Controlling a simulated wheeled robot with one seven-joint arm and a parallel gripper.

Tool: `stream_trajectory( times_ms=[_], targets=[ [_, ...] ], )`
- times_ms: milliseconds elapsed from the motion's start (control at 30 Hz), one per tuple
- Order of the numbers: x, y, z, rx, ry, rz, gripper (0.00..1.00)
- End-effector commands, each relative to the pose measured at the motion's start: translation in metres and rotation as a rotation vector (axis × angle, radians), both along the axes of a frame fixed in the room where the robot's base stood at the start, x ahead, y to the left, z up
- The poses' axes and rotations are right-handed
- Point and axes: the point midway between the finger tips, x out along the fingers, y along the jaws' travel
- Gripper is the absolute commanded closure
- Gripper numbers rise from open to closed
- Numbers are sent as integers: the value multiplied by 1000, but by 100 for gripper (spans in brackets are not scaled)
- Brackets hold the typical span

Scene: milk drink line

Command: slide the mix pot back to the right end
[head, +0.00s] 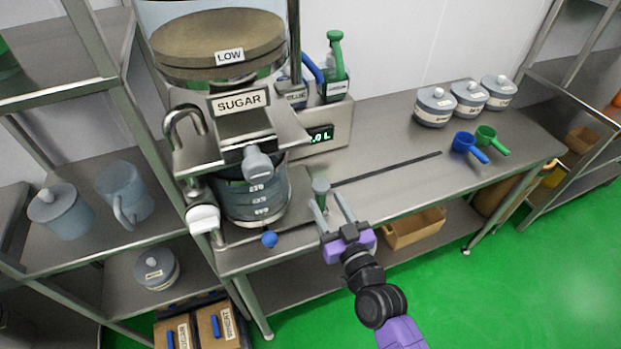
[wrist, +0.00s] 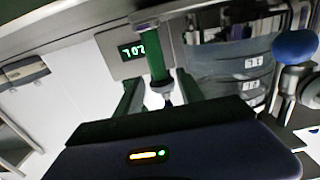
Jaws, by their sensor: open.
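The mix pot (head: 254,200) is a clear round vessel with level marks. It stands at the left end of the counter, under the sugar hopper (head: 240,110). It also shows at the upper right of the wrist view (wrist: 232,65). A short green post handle with a grey knob (head: 321,187) stands just right of the pot, and it shows in the wrist view (wrist: 157,65). My gripper (head: 332,204) is open at this handle. In the wrist view its fingers are on either side of the handle. I cannot tell whether they touch it.
A dark slot (head: 390,168) runs along the counter to the right, with clear steel around it. Blue (head: 464,142) and green (head: 487,138) scoops and several lidded jars (head: 436,106) stand at the right end. A blue ball knob (head: 269,239) sits at the front left.

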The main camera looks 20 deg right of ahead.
Motion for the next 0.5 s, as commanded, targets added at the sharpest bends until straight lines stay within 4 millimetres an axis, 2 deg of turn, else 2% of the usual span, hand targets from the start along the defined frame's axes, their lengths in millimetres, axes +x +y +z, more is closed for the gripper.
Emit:
stream_trajectory(
  times_ms=[167, 500],
  targets=[
    [12, 0, 1, -11, -1, 0, 55],
    [61, 0, 0, -10, -3, 0, 55]
  ],
)
